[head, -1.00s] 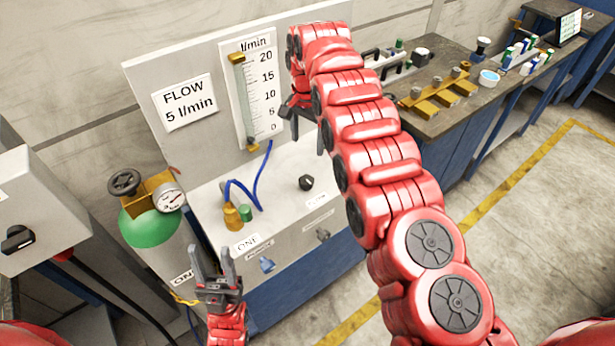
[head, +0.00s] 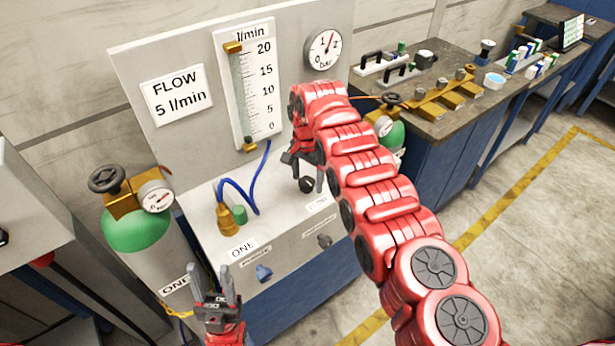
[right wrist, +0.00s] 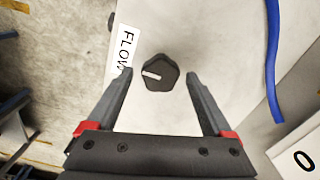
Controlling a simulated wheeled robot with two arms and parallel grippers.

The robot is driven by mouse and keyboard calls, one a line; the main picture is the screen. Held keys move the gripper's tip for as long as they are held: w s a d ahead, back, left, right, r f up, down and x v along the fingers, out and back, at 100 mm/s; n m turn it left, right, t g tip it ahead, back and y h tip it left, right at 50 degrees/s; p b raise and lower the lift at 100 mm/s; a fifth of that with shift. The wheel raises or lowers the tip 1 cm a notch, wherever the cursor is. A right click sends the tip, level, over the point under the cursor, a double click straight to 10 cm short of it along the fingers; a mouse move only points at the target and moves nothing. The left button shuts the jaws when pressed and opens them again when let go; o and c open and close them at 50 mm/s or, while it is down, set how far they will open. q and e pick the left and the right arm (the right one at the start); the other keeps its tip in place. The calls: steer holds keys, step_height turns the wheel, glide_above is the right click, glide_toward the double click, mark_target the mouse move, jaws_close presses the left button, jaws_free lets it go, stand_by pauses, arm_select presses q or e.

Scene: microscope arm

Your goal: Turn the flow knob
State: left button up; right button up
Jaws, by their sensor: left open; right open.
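The flow knob (head: 306,184) is a small black knob on the top ledge of the grey panel. In the right wrist view the knob (right wrist: 160,73) has a pale pointer mark and sits beside a FLOW label (right wrist: 124,47). My right gripper (head: 309,181) is open and close over the knob. In the wrist view its fingers (right wrist: 159,75) stand on either side of the knob, with clear gaps on both sides. The flow gauge (head: 250,85) is a vertical 0 to 20 l/min scale behind the gripper. My left gripper (head: 213,278) is open and empty at the lower left, in front of the panel.
A sign (head: 177,94) reads FLOW 5 l/min. A blue hose (head: 256,185) runs from a brass fitting (head: 228,218) to the gauge, left of the right gripper.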

steer(key=shift+c, duration=0.2)
jaws_close()
steer(key=shift+f+n+b, duration=0.2)
steer(key=shift+n+b, duration=0.4)
steer(key=shift+b, duration=0.4)
steer(key=shift+w+a+r+n+b, duration=0.1)
steer(key=shift+n+b, duration=0.8)
steer(key=shift+n, duration=0.3)
steer(key=n, duration=0.2)
steer(key=shift+r+n, duration=0.1)
steer(key=shift+n, duration=0.3)
steer(key=n, duration=0.5)
steer(key=shift+a, duration=0.1)
steer(key=shift+n, duration=0.3)
steer(key=shift+o, duration=0.2)
jaws_free()
